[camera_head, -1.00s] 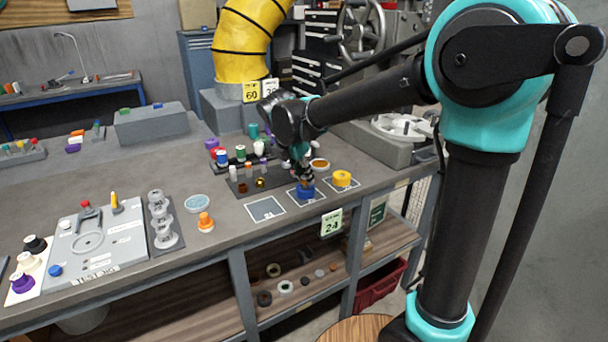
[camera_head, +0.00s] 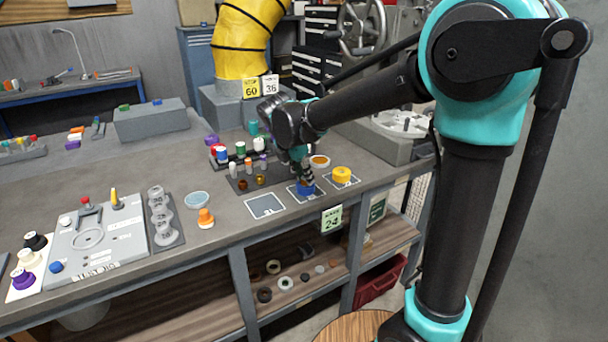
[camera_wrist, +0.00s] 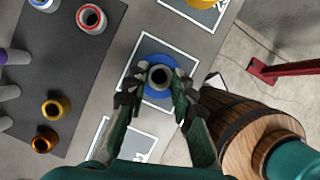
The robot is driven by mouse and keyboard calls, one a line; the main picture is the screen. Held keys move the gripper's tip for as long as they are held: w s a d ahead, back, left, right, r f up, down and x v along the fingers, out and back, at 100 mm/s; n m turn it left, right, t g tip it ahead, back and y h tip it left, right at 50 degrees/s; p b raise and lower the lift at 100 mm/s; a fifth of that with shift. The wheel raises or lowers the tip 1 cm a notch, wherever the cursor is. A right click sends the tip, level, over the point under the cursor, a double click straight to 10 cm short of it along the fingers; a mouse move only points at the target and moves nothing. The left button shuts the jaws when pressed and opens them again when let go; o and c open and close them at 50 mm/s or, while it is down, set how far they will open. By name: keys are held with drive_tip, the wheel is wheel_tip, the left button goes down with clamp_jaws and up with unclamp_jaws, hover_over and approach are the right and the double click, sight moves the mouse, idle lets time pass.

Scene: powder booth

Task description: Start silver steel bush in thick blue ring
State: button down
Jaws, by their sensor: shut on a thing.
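The thick blue ring (camera_head: 306,191) lies on the middle white-outlined square of the bench mat area. In the wrist view the blue ring (camera_wrist: 151,92) shows as a rim around and below the bush. The silver steel bush (camera_wrist: 160,74) looks grey with a dark bore, and is seen end-on over the ring's middle. My gripper (camera_wrist: 158,88) is shut on the bush, one finger on each side. In the head view my gripper (camera_head: 302,172) is right above the ring. The ring's hole is hidden, so I cannot tell whether the bush is inside it.
A yellow ring (camera_head: 342,175) stands on the right square; the left square (camera_head: 265,208) is empty. A dark mat (camera_head: 243,183) with brass, copper and other small bushes lies behind. An orange-topped part (camera_head: 205,217) and a shallow blue dish (camera_head: 197,200) stand to the left.

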drive_tip(key=c, duration=1.2)
unclamp_jaws()
drive_tip(key=v, duration=1.2)
